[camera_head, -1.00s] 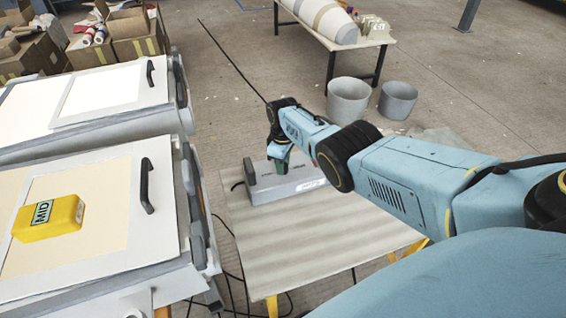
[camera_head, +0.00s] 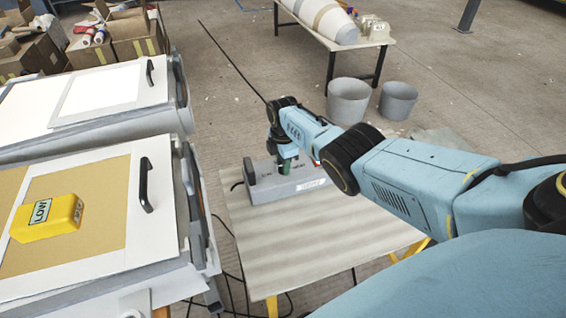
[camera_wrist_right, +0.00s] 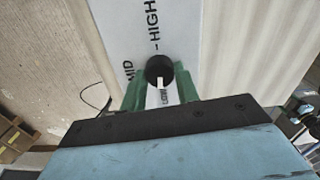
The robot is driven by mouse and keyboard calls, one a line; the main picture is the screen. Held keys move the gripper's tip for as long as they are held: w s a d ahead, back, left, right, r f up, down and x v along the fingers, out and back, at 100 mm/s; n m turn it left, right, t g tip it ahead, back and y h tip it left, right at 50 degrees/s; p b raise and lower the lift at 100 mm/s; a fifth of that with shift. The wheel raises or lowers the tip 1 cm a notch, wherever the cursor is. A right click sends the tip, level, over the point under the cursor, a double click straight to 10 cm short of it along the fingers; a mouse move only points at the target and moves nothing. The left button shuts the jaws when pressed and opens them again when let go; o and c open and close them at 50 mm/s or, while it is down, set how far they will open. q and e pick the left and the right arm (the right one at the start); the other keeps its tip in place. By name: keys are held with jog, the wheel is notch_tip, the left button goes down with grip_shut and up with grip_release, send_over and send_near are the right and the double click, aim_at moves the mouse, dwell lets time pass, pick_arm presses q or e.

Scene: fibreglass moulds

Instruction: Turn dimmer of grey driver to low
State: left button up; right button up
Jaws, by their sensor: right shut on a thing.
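The grey driver (camera_head: 308,184) is a box on the small table; its label-bearing top (camera_wrist_right: 115,20) also shows in the right wrist view. Its black dimmer knob (camera_wrist_right: 159,67) has a white pointer line that points at the LOW mark; MID and HIGH are printed on the other sides. My right gripper (camera_head: 284,167) is over the driver. Its green fingers stand on either side of the knob and are shut on it. A yellow display block (camera_head: 47,218) on the near left panel reads LOW. My left gripper is out of view.
The small table (camera_head: 330,235) has bare room in front of the driver. Panels with black handles (camera_head: 146,185) stand close on its left. Two grey buckets (camera_head: 348,101) are on the floor behind. A black cable lies on the floor.

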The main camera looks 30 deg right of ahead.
jog(key=shift+s+n, duration=0.1)
jog(key=shift+n, duration=0.4)
jog(key=o, duration=1)
jog(key=shift+r, duration=0.1)
jog(key=shift+r, duration=0.35)
notch_tip(320, 180, up, 12)
jog(key=p, duration=0.5)
jog(key=shift+r, duration=0.25)
